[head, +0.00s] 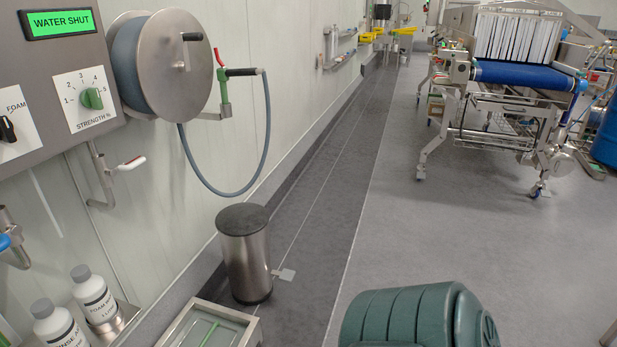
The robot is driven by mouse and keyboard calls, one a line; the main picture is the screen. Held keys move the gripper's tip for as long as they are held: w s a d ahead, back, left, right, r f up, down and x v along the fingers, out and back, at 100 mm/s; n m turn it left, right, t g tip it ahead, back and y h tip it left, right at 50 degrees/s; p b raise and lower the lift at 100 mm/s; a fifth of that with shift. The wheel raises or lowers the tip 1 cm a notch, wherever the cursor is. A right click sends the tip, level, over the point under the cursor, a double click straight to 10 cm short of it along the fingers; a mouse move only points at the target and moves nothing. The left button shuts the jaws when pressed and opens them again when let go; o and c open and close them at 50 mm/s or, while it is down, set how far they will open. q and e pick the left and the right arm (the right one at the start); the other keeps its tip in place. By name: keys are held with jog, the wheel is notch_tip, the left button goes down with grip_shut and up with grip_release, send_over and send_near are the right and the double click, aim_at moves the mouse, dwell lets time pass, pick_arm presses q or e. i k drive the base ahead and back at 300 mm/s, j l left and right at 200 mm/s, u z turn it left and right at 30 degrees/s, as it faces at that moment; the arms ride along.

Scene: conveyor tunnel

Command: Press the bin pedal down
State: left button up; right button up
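The bin (247,268) is a slim steel cylinder with a dark round lid (243,219) that looks closed. It stands upright on the floor near the left wall in the head view. Its pedal (284,273) is a small pale flat plate on a short arm, sticking out from the bin's base to the right, low by the floor. I cannot tell from here exactly how high it sits. Nothing is touching the pedal. Neither of my grippers is in view.
A green ribbed object (412,316) fills the bottom centre. A metal-framed floor tray (213,325) lies in front of the bin. White bottles (92,291) and a hose reel (155,63) are at the left. A conveyor (523,75) stands back right. The floor right of the pedal is clear.

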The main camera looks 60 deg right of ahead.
aim_at(287, 275)
jog(key=z, duration=1.95)
